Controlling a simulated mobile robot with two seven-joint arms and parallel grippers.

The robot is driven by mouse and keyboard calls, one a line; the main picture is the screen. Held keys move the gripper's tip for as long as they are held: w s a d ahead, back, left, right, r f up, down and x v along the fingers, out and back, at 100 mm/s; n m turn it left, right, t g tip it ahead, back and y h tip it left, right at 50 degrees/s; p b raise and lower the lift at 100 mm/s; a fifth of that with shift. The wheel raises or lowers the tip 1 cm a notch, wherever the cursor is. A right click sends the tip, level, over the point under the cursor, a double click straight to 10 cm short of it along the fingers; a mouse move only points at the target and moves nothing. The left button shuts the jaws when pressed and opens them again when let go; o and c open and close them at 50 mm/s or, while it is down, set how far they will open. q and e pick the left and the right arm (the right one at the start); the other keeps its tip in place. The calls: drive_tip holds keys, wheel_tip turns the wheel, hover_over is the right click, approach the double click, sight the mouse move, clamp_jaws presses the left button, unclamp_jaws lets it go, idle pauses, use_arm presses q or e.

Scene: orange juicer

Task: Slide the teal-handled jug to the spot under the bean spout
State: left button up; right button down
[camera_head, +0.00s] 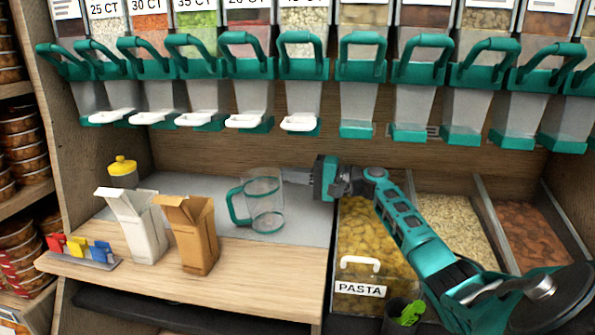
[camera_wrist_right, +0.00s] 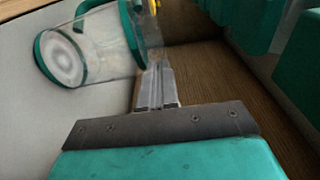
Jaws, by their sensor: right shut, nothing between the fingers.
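The clear jug (camera_head: 266,206) with a teal handle stands on the grey surface (camera_head: 312,226) below the dispensers, its handle to the left. It also shows in the right wrist view (camera_wrist_right: 112,42), at the upper left. My right gripper (camera_head: 287,175) is shut and empty, with its fingers at the jug's upper right side; in the right wrist view its tips (camera_wrist_right: 158,68) are close to the jug wall, and I cannot tell if they touch. A row of spouts with teal handles (camera_head: 303,100) hangs above. I cannot tell which one is the bean spout. My left gripper is out of view.
A white carton (camera_head: 140,228) and a brown carton (camera_head: 193,235) stand left of the jug on the wooden counter (camera_head: 265,275). A yellow-capped container (camera_head: 122,170) is behind them. Open bins of pasta (camera_head: 365,230) and grains (camera_head: 455,225) lie at right.

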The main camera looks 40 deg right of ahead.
use_arm(q)
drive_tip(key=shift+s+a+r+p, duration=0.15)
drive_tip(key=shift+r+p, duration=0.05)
drive_tip(key=shift+p, duration=0.55)
use_arm(e)
drive_tip(key=v, duration=1.3)
drive_tip(key=shift+f, duration=0.1)
